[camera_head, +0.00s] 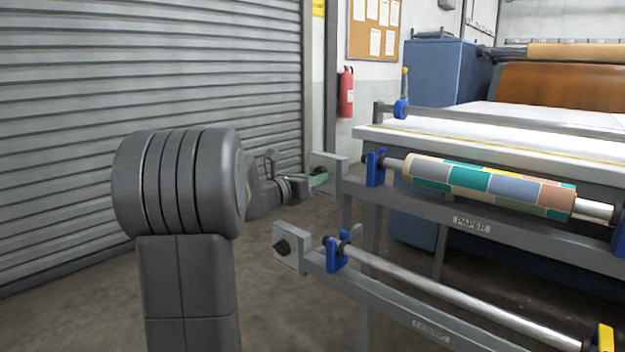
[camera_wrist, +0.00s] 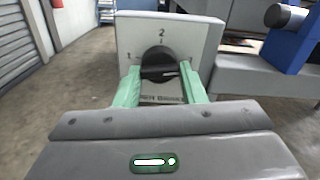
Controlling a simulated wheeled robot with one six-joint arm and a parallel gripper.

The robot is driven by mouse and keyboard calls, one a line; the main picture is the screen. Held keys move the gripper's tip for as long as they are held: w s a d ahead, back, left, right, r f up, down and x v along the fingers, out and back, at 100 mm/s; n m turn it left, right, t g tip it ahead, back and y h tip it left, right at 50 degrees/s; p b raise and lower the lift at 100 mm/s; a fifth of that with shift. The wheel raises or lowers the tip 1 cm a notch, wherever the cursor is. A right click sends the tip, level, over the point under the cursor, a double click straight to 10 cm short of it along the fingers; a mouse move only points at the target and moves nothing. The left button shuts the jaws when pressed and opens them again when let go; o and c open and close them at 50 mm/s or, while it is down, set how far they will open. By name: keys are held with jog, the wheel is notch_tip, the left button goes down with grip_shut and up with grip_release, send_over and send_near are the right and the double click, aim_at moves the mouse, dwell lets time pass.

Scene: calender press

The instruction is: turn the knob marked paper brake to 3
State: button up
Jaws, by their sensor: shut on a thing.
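The paper brake knob (camera_wrist: 158,62) is a dark round knob on a light grey square plate (camera_wrist: 200,38). In the wrist view a 1 shows at its left and a 2 above it; no 3 is readable on the right. The label below is partly covered. A pale line on the knob lies roughly level toward the right, but its exact setting is hard to tell. My gripper (camera_wrist: 161,78) has its green fingers shut on the knob, one on each side. In the head view my gripper (camera_head: 318,179) is at the plate (camera_head: 328,161) on the paper bar's left end.
A second dark knob (camera_head: 281,247) sits on a lower plate at the fabric bar's end. A patterned roll (camera_head: 488,186) lies in blue holders above the paper sign (camera_head: 471,224). A roller shutter (camera_head: 60,130) stands at left; the floor before it is clear.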

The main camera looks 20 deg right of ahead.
jog(key=shift+f, duration=0.15)
jog(key=o, duration=1)
jog(key=shift+a, duration=0.1)
jog(key=p+v, duration=0.2)
jog(key=v, duration=1.1)
jog(key=shift+s+a+p, duration=0.25)
jog(key=shift+a+p, duration=0.1)
jog(key=shift+p, duration=0.05)
jog(key=shift+d, duration=0.1)
jog(key=b+x, duration=0.2)
jog(key=x, duration=1.1)
jog(key=shift+w+d+b, duration=0.25)
jog(key=shift+d+b, duration=0.1)
jog(key=shift+b, duration=0.05)
